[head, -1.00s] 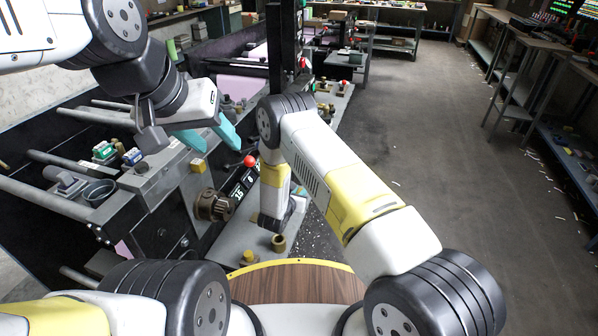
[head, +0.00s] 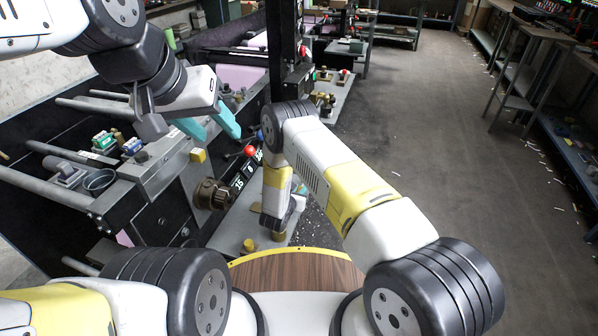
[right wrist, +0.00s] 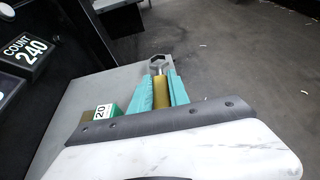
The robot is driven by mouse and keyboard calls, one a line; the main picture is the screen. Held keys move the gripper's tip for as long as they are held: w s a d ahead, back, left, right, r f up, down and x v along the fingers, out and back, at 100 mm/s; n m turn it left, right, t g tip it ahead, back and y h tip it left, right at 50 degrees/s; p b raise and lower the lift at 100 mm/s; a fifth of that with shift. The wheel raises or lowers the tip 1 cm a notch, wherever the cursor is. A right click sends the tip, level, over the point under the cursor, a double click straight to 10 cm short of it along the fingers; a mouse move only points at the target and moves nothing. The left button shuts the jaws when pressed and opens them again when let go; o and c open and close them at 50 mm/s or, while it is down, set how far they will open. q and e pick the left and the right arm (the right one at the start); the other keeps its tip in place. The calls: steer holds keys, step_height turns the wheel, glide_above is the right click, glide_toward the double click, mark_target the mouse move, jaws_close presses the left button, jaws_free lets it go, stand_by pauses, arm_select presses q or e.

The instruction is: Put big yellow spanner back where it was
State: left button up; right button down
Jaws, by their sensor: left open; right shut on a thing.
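The big yellow spanner (right wrist: 160,88) is in the right wrist view, with a yellow handle and a dark grey open jaw (right wrist: 157,60) at its far end. My right gripper (right wrist: 161,90) has teal fingers shut on both sides of the handle. The jaw sticks out beyond the fingertips, over or against a grey surface. My left gripper (head: 208,125) is open and empty, above the machine at the left.
A grey machine (head: 150,165) with a dark chuck (head: 212,194), red ball knob (head: 249,151) and small boxes stands close at left. A grey ledge (head: 232,228) with a yellow knob (head: 249,244) lies below my right arm. The right floor (head: 440,180) is clear before the benches.

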steer(key=shift+f, duration=0.6)
steer(key=c, duration=0.7)
jaws_free()
steer(key=shift+v, duration=2.95)
